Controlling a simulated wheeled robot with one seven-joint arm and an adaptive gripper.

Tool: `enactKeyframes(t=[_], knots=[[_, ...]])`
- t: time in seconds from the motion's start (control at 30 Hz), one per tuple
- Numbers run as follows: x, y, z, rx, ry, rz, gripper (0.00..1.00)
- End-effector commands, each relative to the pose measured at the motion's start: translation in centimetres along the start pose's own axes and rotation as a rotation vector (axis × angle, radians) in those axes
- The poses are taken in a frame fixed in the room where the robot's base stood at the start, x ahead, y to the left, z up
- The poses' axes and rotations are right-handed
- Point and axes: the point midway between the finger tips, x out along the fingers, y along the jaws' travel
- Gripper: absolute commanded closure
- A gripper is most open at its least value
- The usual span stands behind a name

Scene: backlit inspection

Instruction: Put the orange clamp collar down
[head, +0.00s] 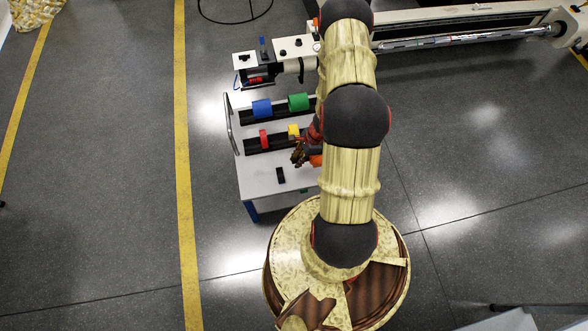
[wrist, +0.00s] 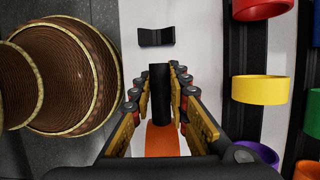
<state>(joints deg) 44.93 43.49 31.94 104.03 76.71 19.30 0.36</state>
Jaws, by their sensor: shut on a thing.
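The orange clamp collar (wrist: 162,140) shows between the fingers of my gripper (wrist: 160,88) in the wrist view, low in the picture. The fingers are shut on it. A dark upright piece (wrist: 160,95) stands between the fingertips and covers part of the collar; I cannot tell whether it belongs to the collar. In the head view, my gripper (head: 299,155) is over the near part of the white bench (head: 262,185), with the orange collar (head: 316,160) at its right, partly hidden by my arm. I cannot tell whether the collar touches the bench.
A small black block (head: 280,175) lies on the bench; it also shows in the wrist view (wrist: 156,36). Dark rails hold red (head: 263,138), yellow (head: 293,131), blue (head: 262,108) and green (head: 298,101) parts. A white instrument (head: 290,50) stands behind. Bare bench surrounds the block.

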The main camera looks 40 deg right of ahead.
Motion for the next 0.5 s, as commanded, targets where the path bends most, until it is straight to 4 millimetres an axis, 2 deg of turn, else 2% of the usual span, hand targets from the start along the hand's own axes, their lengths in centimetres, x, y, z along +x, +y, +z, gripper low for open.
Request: enactKeyframes(t=[0.03, 0.33, 0.5], knots=[[0.8, 0.1, 0.2, -0.002, 0.000, 0.000, 1.00], [2.3, 0.2, 0.8, -0.003, 0.000, -0.001, 1.00], [4.7, 0.3, 0.3, 0.000, 0.000, -0.001, 1.00]])
